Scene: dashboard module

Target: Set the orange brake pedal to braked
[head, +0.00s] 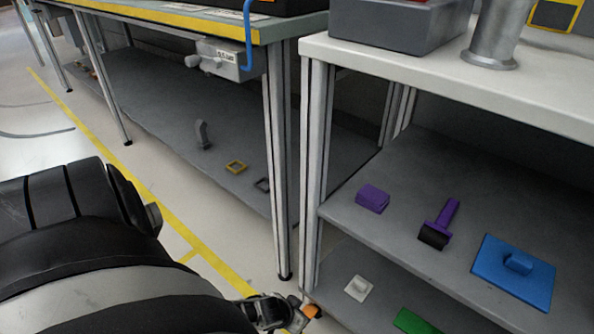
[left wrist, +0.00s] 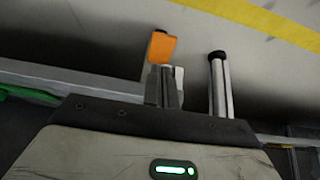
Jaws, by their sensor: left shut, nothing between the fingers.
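The orange brake pedal (head: 312,311) shows as a small orange piece near the bottom of the head view, by the foot of the right-hand rack. In the left wrist view the orange pedal (left wrist: 161,50) is a tilted block with a dark end, just beyond my fingertips. My left gripper (left wrist: 168,68) is shut with nothing between its fingers. Its tips overlap the pedal's edge in that view; I cannot tell whether they touch it. In the head view my left gripper (head: 290,314) is low, beside the pedal, partly hidden by my arm. My right gripper is not in view.
A rack post (head: 313,180) rises close by the pedal; a dark-footed post (left wrist: 221,85) stands beside my fingers. The rack's shelf holds a purple block (head: 373,198), a purple-handled tool (head: 447,215) and a blue plate (head: 514,272). Floor with yellow lines (head: 190,235) lies left.

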